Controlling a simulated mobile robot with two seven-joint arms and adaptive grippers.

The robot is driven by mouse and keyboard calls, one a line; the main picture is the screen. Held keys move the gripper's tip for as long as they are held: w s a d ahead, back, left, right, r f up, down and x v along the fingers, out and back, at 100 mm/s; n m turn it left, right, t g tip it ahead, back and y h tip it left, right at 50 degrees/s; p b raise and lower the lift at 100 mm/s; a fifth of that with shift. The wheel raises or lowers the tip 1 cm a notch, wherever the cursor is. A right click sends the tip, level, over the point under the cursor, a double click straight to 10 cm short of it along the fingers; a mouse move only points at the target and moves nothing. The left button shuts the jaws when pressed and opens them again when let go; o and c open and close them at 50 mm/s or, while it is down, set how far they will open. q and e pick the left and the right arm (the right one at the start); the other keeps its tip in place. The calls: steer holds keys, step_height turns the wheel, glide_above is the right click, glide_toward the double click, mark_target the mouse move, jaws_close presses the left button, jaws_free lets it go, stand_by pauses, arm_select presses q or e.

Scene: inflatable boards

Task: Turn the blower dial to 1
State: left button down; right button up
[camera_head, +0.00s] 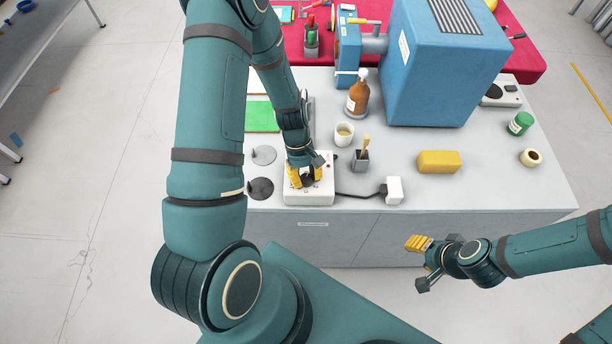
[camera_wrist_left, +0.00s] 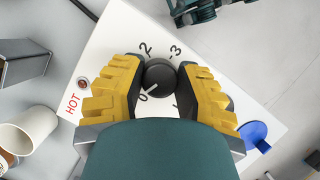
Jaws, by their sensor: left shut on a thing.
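The white blower control box (camera_head: 309,197) sits at the table's front edge. My left gripper (camera_head: 307,176) reaches down onto it from above. In the left wrist view, its yellow ribbed fingers are shut on the black dial (camera_wrist_left: 160,76), one on each side. The dial's white pointer line aims down-left toward the printed 0. The 2 and 3 show above the dial; I cannot make out a 1, and part of the scale is hidden by the fingers. My right gripper (camera_head: 424,249) hangs in front of the table, away from everything; its finger gap is unclear.
A black cord runs from the box to a white block (camera_head: 394,190). A brush cup (camera_head: 361,160), white cup (camera_head: 344,134), brown bottle (camera_head: 358,96) and yellow sponge (camera_head: 438,162) stand nearby. A red light (camera_wrist_left: 82,83) sits beside "HOT".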

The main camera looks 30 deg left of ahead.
arm_select(q)
steer(key=m+g+y, duration=0.1)
steer(key=m, duration=0.3)
steer(key=shift+s+d+f+m, duration=0.1)
steer(key=shift+m, duration=0.2)
steer(key=shift+m+g+y+b, duration=0.5)
steer(key=shift+m+y, duration=0.2)
steer(key=shift+m, duration=1.2)
steer(key=c, duration=0.6)
jaws_free()
steer(key=v, duration=1.2)
